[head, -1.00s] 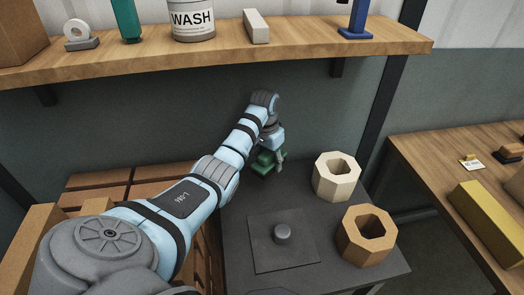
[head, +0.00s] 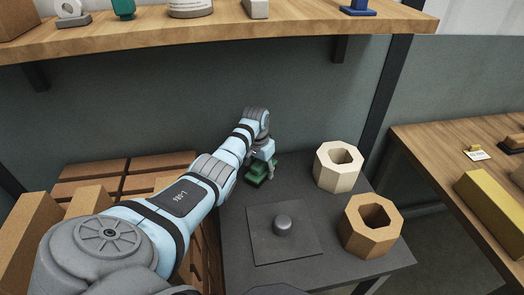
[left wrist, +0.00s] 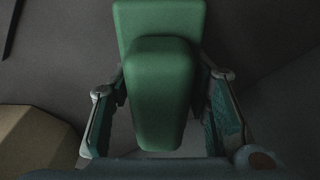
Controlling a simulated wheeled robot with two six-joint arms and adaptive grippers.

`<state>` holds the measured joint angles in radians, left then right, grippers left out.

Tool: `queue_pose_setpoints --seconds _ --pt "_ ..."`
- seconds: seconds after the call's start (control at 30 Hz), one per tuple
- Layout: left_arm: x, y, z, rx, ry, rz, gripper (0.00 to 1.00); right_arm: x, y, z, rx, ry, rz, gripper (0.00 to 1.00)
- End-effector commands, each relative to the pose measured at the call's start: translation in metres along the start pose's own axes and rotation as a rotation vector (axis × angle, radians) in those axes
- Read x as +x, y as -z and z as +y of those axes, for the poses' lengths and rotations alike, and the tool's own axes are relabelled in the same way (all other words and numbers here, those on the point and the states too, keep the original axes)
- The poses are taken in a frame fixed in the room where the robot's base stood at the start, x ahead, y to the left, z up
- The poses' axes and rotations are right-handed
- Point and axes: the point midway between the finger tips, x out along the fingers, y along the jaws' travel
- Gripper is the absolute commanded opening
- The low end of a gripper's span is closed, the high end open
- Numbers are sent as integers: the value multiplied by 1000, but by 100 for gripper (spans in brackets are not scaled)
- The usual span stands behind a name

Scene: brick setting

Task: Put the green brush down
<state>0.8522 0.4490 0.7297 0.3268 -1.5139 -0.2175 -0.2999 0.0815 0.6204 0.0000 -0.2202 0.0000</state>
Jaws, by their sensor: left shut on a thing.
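The green brush (head: 257,174) is at the back left of the dark grey table (head: 232,262). My left gripper (head: 263,168) is shut on it from above. In the left wrist view, the brush's green handle (left wrist: 160,95) lies between the two fingers of my left gripper (left wrist: 160,85), with a wider green block behind it. The brush is low over the tabletop or on it; I cannot tell whether it touches. Its bristles are hidden. My right gripper is not in view.
A flat dark plate with a round knob (head: 282,225) lies in front. Bricks (head: 92,171) are stacked at left. A wooden shelf (head: 300,28) runs above.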

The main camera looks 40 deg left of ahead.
Motion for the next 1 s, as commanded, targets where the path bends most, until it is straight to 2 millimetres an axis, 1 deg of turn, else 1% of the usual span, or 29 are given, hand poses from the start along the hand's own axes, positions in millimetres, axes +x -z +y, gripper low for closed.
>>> queue_pose_setpoints --seconds 0.07,0.1,0.2,0.5,0.57,0.63,0.77,0.9,1.0 --pt "5 -1 0 1 0 -1 8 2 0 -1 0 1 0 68" --pt "4 -1 0 1 -1 -2 50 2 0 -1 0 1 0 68" --pt "4 -2 0 1 0 -3 64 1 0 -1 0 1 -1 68" --pt "4 -1 0 1 0 -2 64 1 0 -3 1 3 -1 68" --pt "2 -1 0 1 0 -2 64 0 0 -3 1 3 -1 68" --pt "-4 0 0 1 0 0 64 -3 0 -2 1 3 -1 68" --pt "-29 1 0 2 1 1 64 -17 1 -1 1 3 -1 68" --pt "-69 1 0 1 1 2 64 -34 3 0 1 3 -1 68" --pt "-95 1 0 1 1 2 64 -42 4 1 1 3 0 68"
